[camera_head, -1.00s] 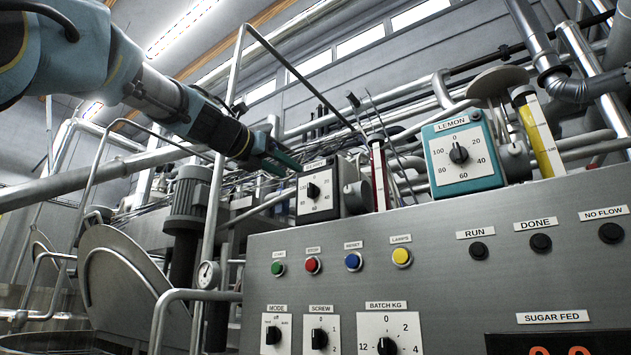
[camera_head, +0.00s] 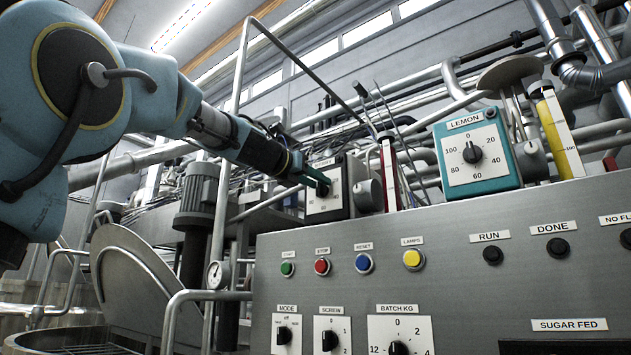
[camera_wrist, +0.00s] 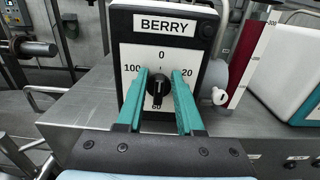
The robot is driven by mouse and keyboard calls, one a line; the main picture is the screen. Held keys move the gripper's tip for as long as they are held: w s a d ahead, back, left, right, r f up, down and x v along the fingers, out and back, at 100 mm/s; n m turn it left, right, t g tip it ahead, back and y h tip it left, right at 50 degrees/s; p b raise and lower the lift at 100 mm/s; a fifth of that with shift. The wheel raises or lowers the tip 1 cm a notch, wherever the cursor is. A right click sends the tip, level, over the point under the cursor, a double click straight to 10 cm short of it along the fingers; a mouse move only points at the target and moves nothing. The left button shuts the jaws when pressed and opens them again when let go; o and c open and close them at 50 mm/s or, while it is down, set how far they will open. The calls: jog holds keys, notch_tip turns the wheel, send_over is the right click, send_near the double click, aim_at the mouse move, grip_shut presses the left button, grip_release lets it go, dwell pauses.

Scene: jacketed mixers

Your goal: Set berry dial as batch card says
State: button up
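The berry dial box (camera_head: 325,206) stands behind the control panel in the head view. In the wrist view, the berry dial box (camera_wrist: 135,53) faces me, with a white scale reading 0, 20, 60 and 100 around a black knob (camera_wrist: 157,88). The 40 and 80 marks are hidden by my fingers. My gripper (camera_wrist: 160,74) is open, with one teal finger on each side of the knob. I cannot tell whether either finger touches it, and the knob's exact setting is unclear. In the head view, my gripper (camera_head: 320,183) covers part of the dial. No batch card is visible.
The lemon dial box (camera_head: 474,160) stands to the right with a yellow gauge (camera_head: 557,135). A red gauge (camera_head: 388,175) is beside the berry box. The grey panel (camera_head: 465,290) holds buttons and knobs. A slanted pipe frame (camera_head: 310,75) passes close to my arm.

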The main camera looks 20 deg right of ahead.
aim_at(329, 195)
grip_shut()
jog(key=shift+m, duration=0.3)
dwell(0.3)
jog(key=m+b, duration=0.1)
jog(key=m, duration=0.2)
jog(key=s+m+b, duration=0.1)
jog(key=m+b, duration=0.1)
jog(key=m, duration=0.2)
jog(key=f+m+b, duration=0.1)
jog(key=m, duration=0.3)
jog(key=shift+s+d+b, duration=0.2)
jog(key=shift+d+b, duration=0.15)
jog(key=m+b, duration=0.2)
jog(key=m, duration=0.1)
jog(key=shift+f, duration=0.35)
jog(key=m+b, duration=0.1)
jog(key=m, duration=0.3)
jog(key=shift+s+f+b, duration=0.1)
jog(key=shift+f+b, duration=0.2)
jog(key=shift+b, duration=0.1)
jog(key=m, duration=0.1)
jog(key=m+b, duration=0.1)
jog(key=m, duration=0.1)
jog(key=m+b, duration=0.1)
jog(key=m, duration=0.1)
jog(key=shift+f, duration=0.25)
